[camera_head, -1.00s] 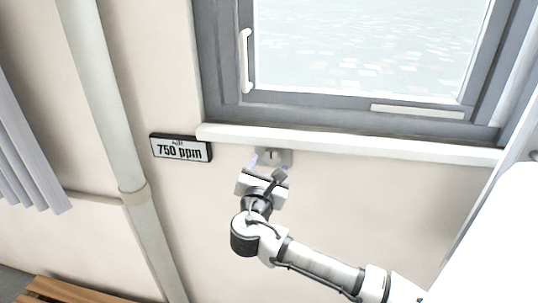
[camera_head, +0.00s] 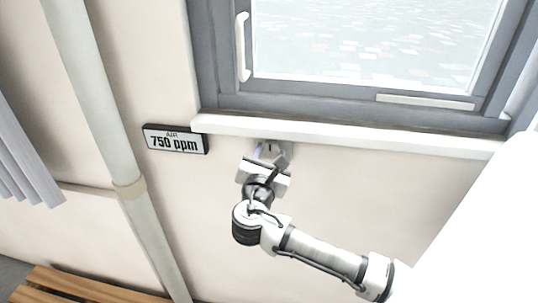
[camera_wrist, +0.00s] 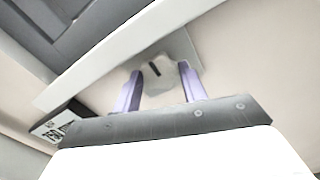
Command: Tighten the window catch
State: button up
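The window catch is a grey, lobed knob with a dark slot (camera_wrist: 157,74) on a light grey plate. It is on the wall just under the white sill. In the head view the catch (camera_head: 270,147) is partly hidden by my gripper (camera_head: 270,158). In the wrist view my gripper (camera_wrist: 160,80) is open. Its two purple fingers are apart, one on each side of the knob, with their tips near its edges. I cannot tell whether they touch it. The slot is slightly tilted in the wrist view.
The white sill (camera_head: 350,138) juts out just above the catch, below the grey window frame (camera_head: 330,101). An air display reading 750 ppm (camera_head: 175,139) hangs to the left. A vertical pipe (camera_head: 105,110) and a wooden bench (camera_head: 80,285) are further left. The wall right of my gripper is clear.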

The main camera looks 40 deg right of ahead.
jog(key=c, duration=0.5)
jog(key=shift+c, duration=0.2)
jog(key=shift+f+b, duration=0.1)
jog(key=shift+b, duration=0.4)
jog(key=shift+f+m+b, duration=0.15)
jog(key=shift+m+b, duration=0.55)
jog(key=shift+b, duration=0.05)
jog(key=m+b, duration=0.2)
jog(key=b, duration=0.1)
jog(key=shift+f, duration=0.15)
jog(key=m+b, duration=0.8)
jog(key=m, duration=0.2)
jog(key=shift+w, duration=0.1)
jog(key=shift+r+m+b, duration=0.15)
jog(key=shift+m+b, duration=0.15)
jog(key=shift+m, duration=0.75)
jog(key=shift+r+m+b, duration=0.15)
jog(key=shift+m+b, duration=0.1)
jog(key=shift+m, duration=1.1)
